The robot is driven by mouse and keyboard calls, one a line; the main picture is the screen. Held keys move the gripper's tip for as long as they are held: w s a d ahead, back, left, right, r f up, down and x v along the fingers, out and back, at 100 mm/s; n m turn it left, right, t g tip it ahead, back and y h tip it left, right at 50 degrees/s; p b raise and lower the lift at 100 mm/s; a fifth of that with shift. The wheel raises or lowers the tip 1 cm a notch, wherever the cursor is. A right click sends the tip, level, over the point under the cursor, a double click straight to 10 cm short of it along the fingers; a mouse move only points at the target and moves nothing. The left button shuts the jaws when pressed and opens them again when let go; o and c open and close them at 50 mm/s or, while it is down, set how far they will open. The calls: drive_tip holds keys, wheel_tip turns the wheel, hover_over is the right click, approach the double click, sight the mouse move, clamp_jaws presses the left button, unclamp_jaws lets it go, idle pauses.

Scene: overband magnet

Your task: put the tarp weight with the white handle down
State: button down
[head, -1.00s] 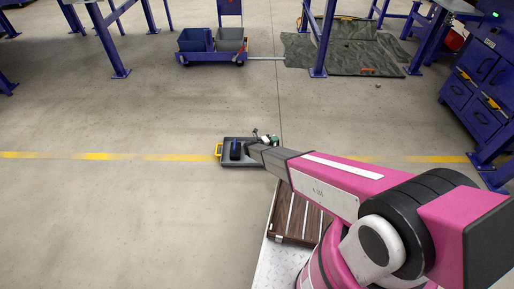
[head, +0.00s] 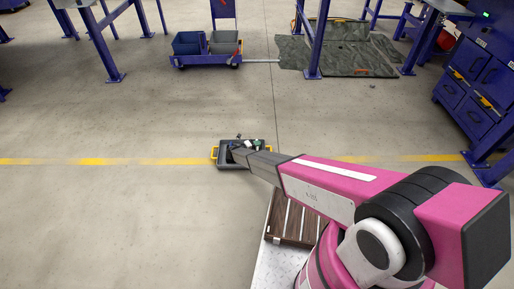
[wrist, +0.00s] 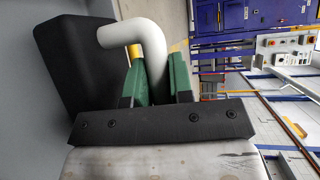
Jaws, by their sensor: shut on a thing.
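The tarp weight (wrist: 72,62) is a black block with a bent white handle (wrist: 148,40), seen close up in the wrist view. My gripper (wrist: 156,82) has green-padded fingers on either side of the handle and is shut on it. In the head view my gripper (head: 240,147) is over a dark grey tray (head: 225,164) with yellow end handles. There my arm largely hides the weight, and I cannot tell whether it touches the tray. A grey surface lies beside the block in the wrist view.
A blue trolley (head: 207,61) with bins stands at the back. A green-grey tarp (head: 345,62) lies at the back right among blue table legs. A blue cabinet (head: 475,85) stands at right. A brown slatted pallet (head: 288,222) is near my base. The floor left of the tray is clear.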

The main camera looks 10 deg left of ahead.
drive_tip(key=shift+f, duration=0.65)
drive_tip(key=shift+f, duration=0.15)
drive_tip(key=c, duration=1)
unclamp_jaws()
drive_tip(key=shift+s+a, duration=0.15)
drive_tip(key=v, duration=1.1)
drive_tip(key=shift+s+a+r, duration=0.2)
